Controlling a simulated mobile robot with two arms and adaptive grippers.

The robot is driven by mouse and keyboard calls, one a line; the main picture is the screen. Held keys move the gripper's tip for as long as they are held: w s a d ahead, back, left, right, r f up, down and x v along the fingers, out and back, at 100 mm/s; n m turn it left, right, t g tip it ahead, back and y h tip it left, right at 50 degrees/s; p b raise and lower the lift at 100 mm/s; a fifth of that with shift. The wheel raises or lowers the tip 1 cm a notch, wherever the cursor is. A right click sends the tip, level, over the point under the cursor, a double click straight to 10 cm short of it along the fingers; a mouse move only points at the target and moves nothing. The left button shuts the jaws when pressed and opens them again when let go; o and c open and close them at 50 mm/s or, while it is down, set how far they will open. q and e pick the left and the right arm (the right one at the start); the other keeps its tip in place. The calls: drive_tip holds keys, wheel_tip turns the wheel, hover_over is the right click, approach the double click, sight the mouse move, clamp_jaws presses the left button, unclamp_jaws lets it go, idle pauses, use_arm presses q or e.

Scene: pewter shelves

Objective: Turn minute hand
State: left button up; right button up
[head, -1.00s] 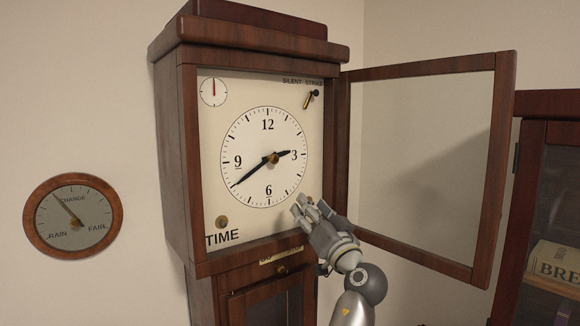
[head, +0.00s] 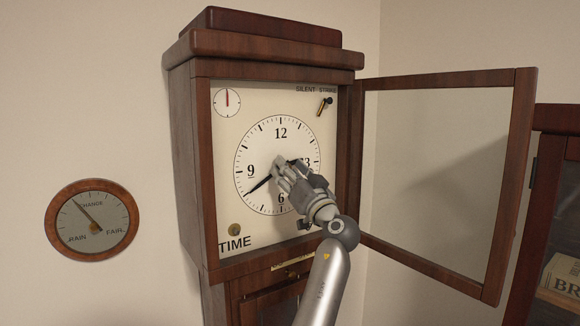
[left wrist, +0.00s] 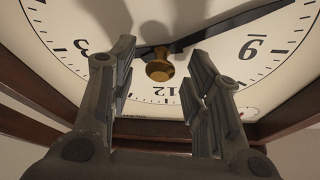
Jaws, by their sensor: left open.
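The clock's white dial (head: 262,135) is exposed, with black numerals. The long black minute hand (head: 259,184) points down-left, near 8; in the left wrist view (left wrist: 238,22) it runs to the upper right past the 9. The short hour hand points toward 3 and is partly hidden by my gripper. My left gripper (head: 284,172) is in front of the dial's centre, which it hides in the head view. In the left wrist view its fingers are open and empty, with the brass hub (left wrist: 159,66) showing between them. Contact with the hands cannot be told. My right gripper is not in view.
The glazed clock door (head: 520,170) stands open to the right. The wooden case (head: 190,150) frames the dial. A small seconds dial (head: 227,102), a strike lever (head: 324,106) and a brass knob (head: 235,230) sit around it. A round barometer (head: 92,220) hangs left.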

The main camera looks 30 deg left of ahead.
use_arm(q)
drive_tip(key=shift+c, duration=1)
clamp_jaws()
drive_tip(key=shift+r+m+p, duration=0.1)
drive_tip(key=shift+m+p, duration=0.2)
drive_tip(key=shift+m, duration=0.2)
